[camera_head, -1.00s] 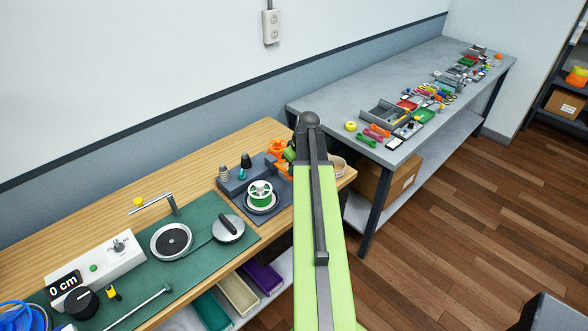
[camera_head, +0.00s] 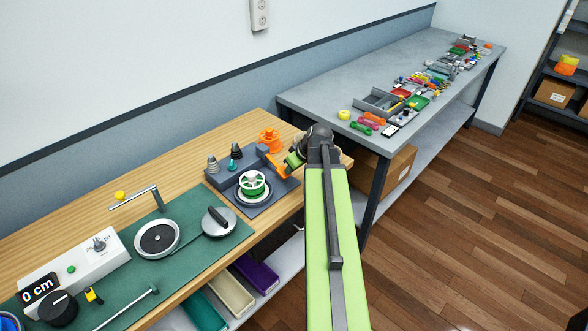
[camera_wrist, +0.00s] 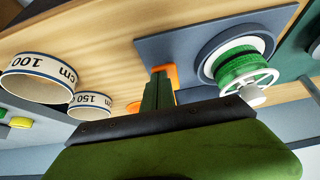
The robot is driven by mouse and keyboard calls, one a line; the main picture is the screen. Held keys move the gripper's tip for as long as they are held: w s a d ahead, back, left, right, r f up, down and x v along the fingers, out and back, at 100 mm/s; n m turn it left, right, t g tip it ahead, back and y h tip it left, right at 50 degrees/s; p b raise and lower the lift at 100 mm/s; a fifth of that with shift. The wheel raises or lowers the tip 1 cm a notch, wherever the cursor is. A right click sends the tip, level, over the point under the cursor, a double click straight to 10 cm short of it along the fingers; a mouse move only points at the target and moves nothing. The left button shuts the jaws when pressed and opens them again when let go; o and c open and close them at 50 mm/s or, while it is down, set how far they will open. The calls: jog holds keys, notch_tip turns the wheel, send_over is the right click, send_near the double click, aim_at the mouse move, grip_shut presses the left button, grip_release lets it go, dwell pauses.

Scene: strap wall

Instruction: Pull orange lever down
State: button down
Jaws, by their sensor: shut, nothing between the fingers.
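The orange lever (camera_head: 272,165) is on the dark grey base plate (camera_head: 228,178) on the wooden bench, right of the green spool (camera_head: 252,184). My gripper (camera_head: 291,161) is at the lever's right end in the head view. In the wrist view my gripper (camera_wrist: 158,78) is shut, with nothing visible between its green fingers. Part of the orange lever (camera_wrist: 170,73) shows just behind the fingertips, and the fingers hide the rest. I cannot tell whether they touch it. The green spool (camera_wrist: 240,68) is to the right there.
An orange knob-like piece (camera_head: 270,139) and grey cones (camera_head: 212,165) stand behind the spool. Rings marked 100 cm (camera_wrist: 37,78) and 150 cm (camera_wrist: 90,106) lie left of my fingers in the wrist view. A grey table (camera_head: 330,92) with small items stands beyond.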

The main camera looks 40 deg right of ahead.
jog(key=shift+w+a+f+b, duration=0.2)
jog(key=shift+a+f+b, duration=0.15)
jog(key=shift+f, duration=0.2)
jog(key=shift+a, duration=0.15)
jog(key=shift+r, duration=0.1)
